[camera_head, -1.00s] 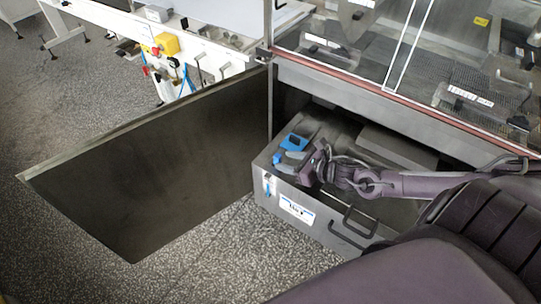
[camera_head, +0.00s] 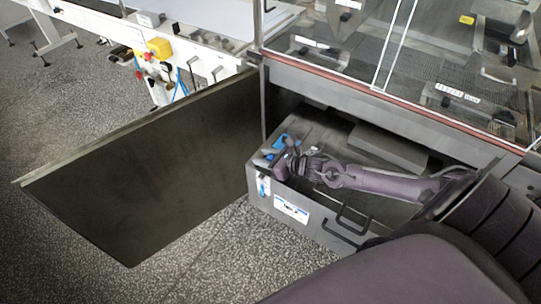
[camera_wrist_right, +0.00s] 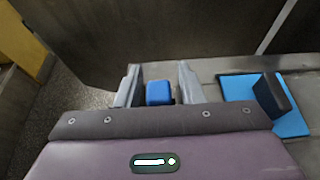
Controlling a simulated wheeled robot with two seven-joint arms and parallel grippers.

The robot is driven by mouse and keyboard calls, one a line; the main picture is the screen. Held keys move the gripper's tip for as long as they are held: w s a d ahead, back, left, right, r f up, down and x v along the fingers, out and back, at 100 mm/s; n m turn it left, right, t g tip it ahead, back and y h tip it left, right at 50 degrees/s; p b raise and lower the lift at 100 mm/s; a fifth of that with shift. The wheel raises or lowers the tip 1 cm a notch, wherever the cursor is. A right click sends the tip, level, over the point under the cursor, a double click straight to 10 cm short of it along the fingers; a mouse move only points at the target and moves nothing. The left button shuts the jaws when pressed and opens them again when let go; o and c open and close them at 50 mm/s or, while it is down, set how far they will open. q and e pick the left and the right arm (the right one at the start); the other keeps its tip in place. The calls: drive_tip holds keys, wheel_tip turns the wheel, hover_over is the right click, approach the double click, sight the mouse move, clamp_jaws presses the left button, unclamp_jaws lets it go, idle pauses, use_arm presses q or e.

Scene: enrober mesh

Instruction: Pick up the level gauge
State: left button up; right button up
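The likely level gauge is a slim white and blue piece (camera_head: 262,184) at the left end of the tank's front wall. I cannot be sure that it is the gauge. My right gripper (camera_head: 268,158) is over the tank's left front corner, just above this piece. In the right wrist view, the fingers of my right gripper (camera_wrist_right: 158,88) are apart, with a small blue block (camera_wrist_right: 160,93) between them. The block may be the top of the gauge. Gaps show on both sides of it. My left gripper is not in view.
The grey metal tank (camera_head: 325,232) has a label (camera_head: 291,209) and dark handles (camera_head: 352,222) on its front. A blue piece with a dark block (camera_wrist_right: 264,103) lies right of the fingers. An open dark door panel (camera_head: 145,180) stands at the left, with speckled floor (camera_head: 205,250) below.

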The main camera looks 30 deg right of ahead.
clamp_jaws()
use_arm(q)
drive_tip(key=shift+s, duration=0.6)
use_arm(e)
drive_tip(key=shift+r, duration=0.15)
